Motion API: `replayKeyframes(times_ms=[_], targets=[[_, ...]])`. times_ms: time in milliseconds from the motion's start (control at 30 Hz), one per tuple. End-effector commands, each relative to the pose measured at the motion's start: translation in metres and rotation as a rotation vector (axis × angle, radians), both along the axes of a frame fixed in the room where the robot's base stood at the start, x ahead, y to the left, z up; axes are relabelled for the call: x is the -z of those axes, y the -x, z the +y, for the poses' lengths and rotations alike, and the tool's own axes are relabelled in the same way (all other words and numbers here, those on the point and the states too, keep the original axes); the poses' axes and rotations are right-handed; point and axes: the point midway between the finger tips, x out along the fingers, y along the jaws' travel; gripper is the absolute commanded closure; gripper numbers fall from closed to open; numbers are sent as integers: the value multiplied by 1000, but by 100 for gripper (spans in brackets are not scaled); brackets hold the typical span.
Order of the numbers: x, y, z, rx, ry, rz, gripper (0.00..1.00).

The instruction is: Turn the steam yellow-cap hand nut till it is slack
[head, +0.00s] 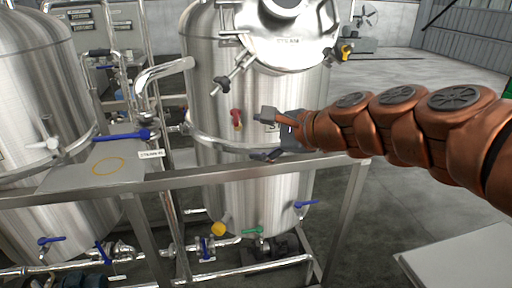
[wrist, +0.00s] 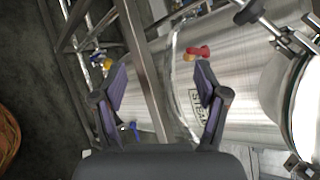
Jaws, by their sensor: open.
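The steam tank (head: 265,190) is a steel vessel in the middle of the head view, its lettering partly covered by my gripper. Its round hatch (head: 290,48) is at the top. The yellow-cap hand nut (head: 346,50) sits on a clamp at the hatch's right edge. My gripper (head: 262,134) is open and empty in front of the tank wall, below and left of that nut and apart from it. In the wrist view, my gripper (wrist: 160,75) has its fingers spread; the hatch (wrist: 305,110) shows at the right, and I cannot make out the yellow-cap nut there.
A dark-capped hand nut (head: 222,86) is at the hatch's left. A red valve handle (head: 237,118) is left of my gripper. A metal rail (head: 190,182) crosses in front of the tank. A yellow knob (head: 218,229) is low down. Open floor (head: 400,90) lies right.

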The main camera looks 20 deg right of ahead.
Motion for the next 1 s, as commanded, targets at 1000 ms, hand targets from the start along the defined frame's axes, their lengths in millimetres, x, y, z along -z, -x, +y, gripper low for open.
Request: replayKeyframes(times_ms=[1000], targets=[[17,11,16,-83,86,14,27]])
